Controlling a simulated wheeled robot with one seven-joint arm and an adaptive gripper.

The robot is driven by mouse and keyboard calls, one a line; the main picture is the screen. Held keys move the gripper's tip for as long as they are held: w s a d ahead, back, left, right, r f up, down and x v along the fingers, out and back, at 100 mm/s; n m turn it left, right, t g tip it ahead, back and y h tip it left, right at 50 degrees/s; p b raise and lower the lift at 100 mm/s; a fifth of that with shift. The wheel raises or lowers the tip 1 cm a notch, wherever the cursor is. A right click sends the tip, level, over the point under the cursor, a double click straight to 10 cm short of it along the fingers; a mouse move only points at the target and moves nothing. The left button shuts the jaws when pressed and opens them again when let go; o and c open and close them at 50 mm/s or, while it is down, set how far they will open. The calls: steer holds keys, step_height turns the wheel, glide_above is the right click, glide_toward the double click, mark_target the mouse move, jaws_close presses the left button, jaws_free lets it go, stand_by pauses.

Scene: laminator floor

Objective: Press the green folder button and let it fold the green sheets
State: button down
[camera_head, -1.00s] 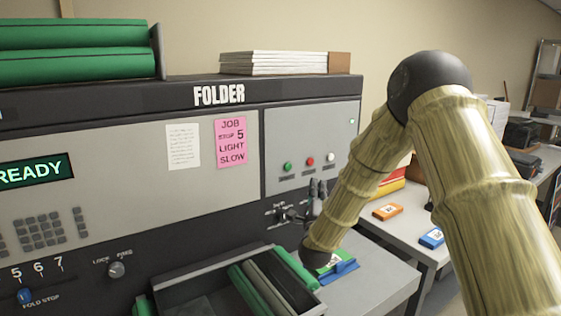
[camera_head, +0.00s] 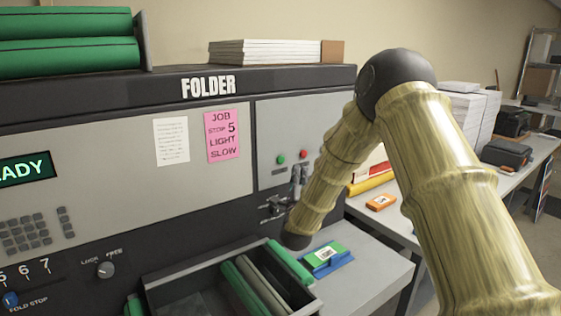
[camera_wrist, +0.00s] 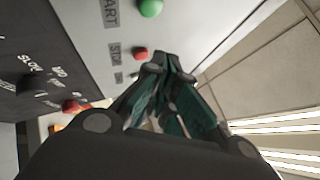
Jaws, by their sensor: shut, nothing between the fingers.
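The green button (camera_head: 281,160) sits on the pale right panel of the folder (camera_head: 208,84), left of a red button (camera_head: 304,154). My gripper (camera_head: 298,172) is shut and empty, just below the red button and right of the green one. A green stack with a white label (camera_head: 324,255) lies in a blue holder below, perhaps the green sheets.
An open tray with green and grey rollers (camera_head: 248,285) juts out below my gripper. Small knobs (camera_head: 275,208) sit on the dark strip under the panel. The display (camera_head: 28,168) is partly cut off. A side table with an orange block (camera_head: 380,202) stands at the right.

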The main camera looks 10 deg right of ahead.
mark_target(281, 160)
steer(key=w, duration=0.1)
steer(key=w+a, duration=0.1)
steer(key=w+r+b, duration=0.1)
steer(key=shift+w+a, duration=0.3)
steer(key=shift+w, duration=0.1)
stand_by(0.5)
steer(key=shift+s, duration=0.1)
steer(key=shift+w+a+f+b, duration=0.1)
steer(key=shift+w+b, duration=0.2)
steer(key=shift+b, duration=0.3)
stand_by(0.4)
steer(key=shift+w+a, duration=0.1)
steer(key=shift+w, duration=0.05)
